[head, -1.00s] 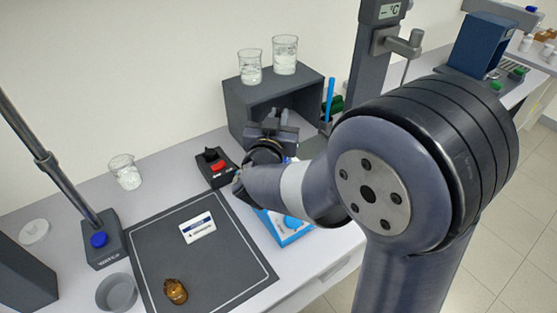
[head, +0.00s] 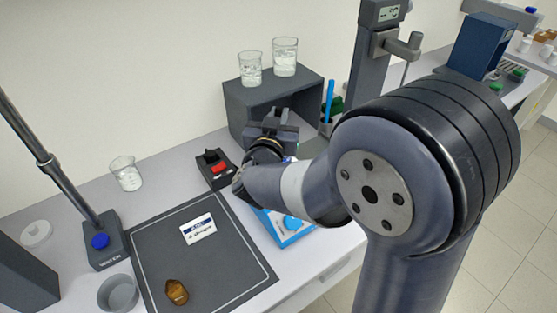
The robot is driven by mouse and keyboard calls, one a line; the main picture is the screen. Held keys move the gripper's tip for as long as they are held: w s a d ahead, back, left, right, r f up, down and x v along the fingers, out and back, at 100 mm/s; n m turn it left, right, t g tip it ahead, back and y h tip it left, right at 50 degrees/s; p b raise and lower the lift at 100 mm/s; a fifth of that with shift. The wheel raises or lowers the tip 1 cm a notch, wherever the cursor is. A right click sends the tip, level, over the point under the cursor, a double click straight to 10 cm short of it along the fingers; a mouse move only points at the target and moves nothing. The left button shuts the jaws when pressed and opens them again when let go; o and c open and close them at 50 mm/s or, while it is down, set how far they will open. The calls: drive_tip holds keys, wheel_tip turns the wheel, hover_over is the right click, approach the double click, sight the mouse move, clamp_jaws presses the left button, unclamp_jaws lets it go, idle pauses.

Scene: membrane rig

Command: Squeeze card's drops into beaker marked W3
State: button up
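A white card with a dark blue band (head: 198,230) lies flat on the dark grey mat (head: 160,245); its small print is too blurred to read. A glass beaker (head: 126,174) stands on the bench behind the mat. Two more beakers stand on the dark grey shelf box, a smaller one (head: 250,68) and a larger one (head: 285,56). I cannot read a W3 mark on any of them. My gripper (head: 272,133) is in front of the shelf box, partly behind my own arm. Its fingertips are not clear, and I cannot tell what it holds.
A brown bottle (head: 176,292) and a grey bowl (head: 118,293) are at the mat's front left. A black block with a red switch (head: 218,170) and a blue-and-white tray (head: 285,228) are close to my arm. A stand (head: 104,245) rises at left.

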drive_tip(key=shift+r+p, duration=2.6)
drive_tip(key=shift+r, duration=1)
